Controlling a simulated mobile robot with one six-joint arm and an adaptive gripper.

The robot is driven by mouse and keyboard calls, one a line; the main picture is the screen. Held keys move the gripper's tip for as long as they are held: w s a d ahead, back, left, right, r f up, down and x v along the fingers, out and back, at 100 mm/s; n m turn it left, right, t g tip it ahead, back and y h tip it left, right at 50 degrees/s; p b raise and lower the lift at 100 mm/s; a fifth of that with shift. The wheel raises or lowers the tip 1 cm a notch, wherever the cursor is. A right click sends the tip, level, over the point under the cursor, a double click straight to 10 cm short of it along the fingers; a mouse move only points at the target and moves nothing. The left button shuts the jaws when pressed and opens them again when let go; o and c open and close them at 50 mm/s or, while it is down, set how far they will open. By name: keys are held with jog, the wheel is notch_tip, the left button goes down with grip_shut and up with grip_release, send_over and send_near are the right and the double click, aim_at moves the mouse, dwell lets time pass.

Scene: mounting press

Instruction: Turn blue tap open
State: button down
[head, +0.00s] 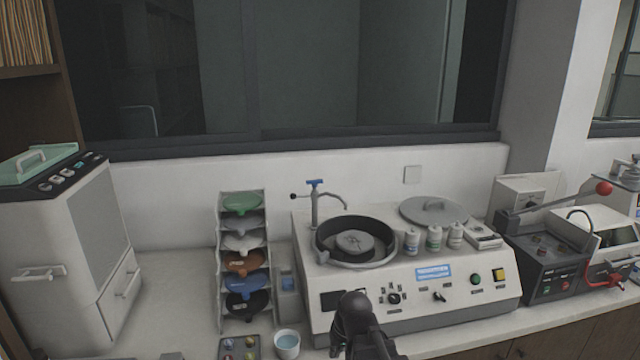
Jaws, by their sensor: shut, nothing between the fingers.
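The post stands at the back left of the polishing machine (460,313). Its curved spout (336,196) reaches right, over the back of the round dark bowl (355,243). My gripper (352,305) is dark and shows at the bottom middle, in front of the machine's front panel. It is shut and empty, below and well apart from the tap. Its fingers are hard to make out.
A rack of coloured dishes (243,255) stands left of the machine, with a cup of water (287,344) in front. A round lid (433,211) and several bottles (433,238) sit right of the bowl. A press with a red-knobbed lever (604,188) stands at right.

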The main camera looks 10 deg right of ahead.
aim_at(315, 183)
jog(key=w+a+r+m+t+y+p, duration=0.25)
jog(key=w+r+t, duration=0.25)
jog(key=w+r, duration=0.4)
jog(key=w+a+r+m+t+y+p, duration=0.2)
jog(key=w+a+r+m+t+y, duration=0.15)
jog(key=w+r, duration=0.55)
jog(key=w+d+r+m+t+h+p, duration=0.2)
jog(key=w+d+r+m+t+h, duration=0.1)
jog(key=w+d+r+m, duration=0.1)
jog(key=w+d+r+m+t+h+p, duration=0.2)
jog(key=w+d+r+m+t+h, duration=0.2)
jog(key=w+m, duration=0.3)
jog(key=shift+w+d+r+h, duration=0.3)
jog(key=shift+w+d+r, duration=0.25)
jog(key=shift+w+d, duration=0.55)
jog(key=shift+w+a, duration=0.2)
jog(key=shift+w, duration=0.1)
jog(key=w, duration=1.3)
jog(key=shift+w+a, duration=0.3)
jog(key=shift+w, duration=0.1)
jog(key=shift+a, duration=0.1)
